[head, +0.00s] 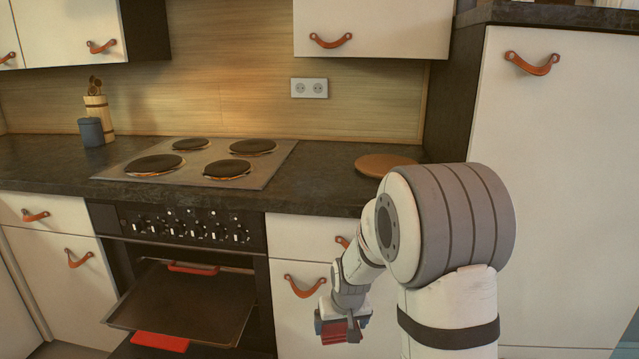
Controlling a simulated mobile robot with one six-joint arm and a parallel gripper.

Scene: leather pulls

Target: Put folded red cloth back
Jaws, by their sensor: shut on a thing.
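The folded red cloth (338,333) shows as a small dark red piece at my gripper, partly covered by the fingers. My gripper (343,326) is shut on it, pointing down in front of the white base cabinet to the right of the oven. The cloth is held in the air, apart from the counter. My arm hides part of the cabinet fronts and the counter's right end.
The oven is open, with a dark tray (180,305) sticking out and red pieces (160,342) at its front and back. The hob (200,165) has several burners.

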